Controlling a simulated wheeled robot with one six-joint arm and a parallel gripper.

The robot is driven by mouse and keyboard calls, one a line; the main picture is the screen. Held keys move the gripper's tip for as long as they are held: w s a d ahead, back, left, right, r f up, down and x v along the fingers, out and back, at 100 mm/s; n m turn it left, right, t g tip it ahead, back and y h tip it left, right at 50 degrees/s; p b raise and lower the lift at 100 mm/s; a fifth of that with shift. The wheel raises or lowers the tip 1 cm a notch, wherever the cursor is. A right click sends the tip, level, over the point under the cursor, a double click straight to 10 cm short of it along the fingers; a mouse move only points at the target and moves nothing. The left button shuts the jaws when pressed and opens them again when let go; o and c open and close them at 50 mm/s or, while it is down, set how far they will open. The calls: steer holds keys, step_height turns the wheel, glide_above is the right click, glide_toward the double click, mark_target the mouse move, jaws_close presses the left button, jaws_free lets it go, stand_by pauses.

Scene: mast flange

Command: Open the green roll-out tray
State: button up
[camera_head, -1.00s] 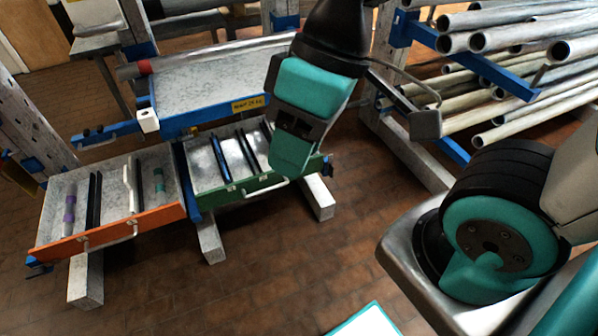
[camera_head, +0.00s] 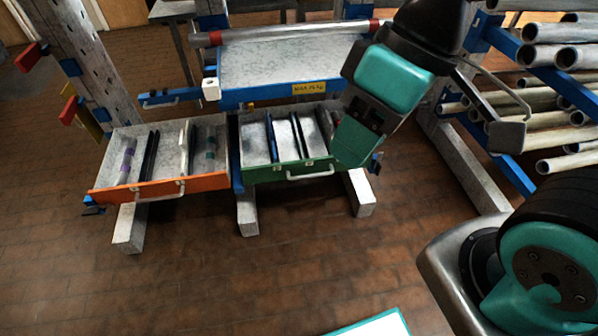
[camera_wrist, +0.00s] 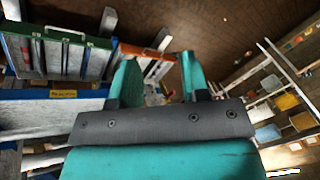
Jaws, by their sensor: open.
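The green roll-out tray (camera_head: 262,176) sits low in the rack, right of the orange tray. Its interior with dark dividers shows from above, and a pale bar handle (camera_head: 310,175) is on its front. My gripper (camera_head: 353,148) appears over the tray's right end and hides part of it; the head view does not show whether they touch. In the wrist view my gripper (camera_wrist: 158,76) has two teal fingers spread apart with nothing between them. There the green tray front (camera_wrist: 92,40) and its handle (camera_wrist: 64,34) lie at the upper left, apart from the fingers.
The orange tray (camera_head: 160,188) stands beside the green one. A blue-edged shelf (camera_head: 265,97) with a yellow label is above them. Metal pipes (camera_head: 560,140) are stacked at right. Pale rack feet (camera_head: 247,213) reach forward; the brown floor in front is clear.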

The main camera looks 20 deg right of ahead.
steer(key=w+a+f+m+t+y+b, duration=0.15)
steer(key=w+f+b, duration=0.25)
steer(key=f+b, duration=0.55)
steer(key=w+a+f+m+y+b, duration=0.15)
steer(key=w+f+b, duration=0.25)
steer(key=f+b, duration=0.5)
steer(key=m+t+h+b, duration=0.3)
steer(key=m+t+b, duration=1.35)
steer(key=b, duration=1.95)
glide_toward(311, 176)
steer(key=w+m+g+p, duration=0.1)
steer(key=w+p, duration=0.2)
steer(key=w+a+m+p, duration=0.1)
steer(key=w+p, duration=0.2)
steer(key=p, duration=0.1)
steer(key=w+m+g+p, duration=0.1)
steer(key=w+p, duration=0.2)
steer(key=p, duration=0.1)
steer(key=shift+w+a+f+g, duration=0.1)
steer(key=shift+w+a+g, duration=0.2)
steer(key=shift+a, duration=0.1)
steer(key=shift+w+a, duration=0.1)
steer(key=shift+w, duration=0.3)
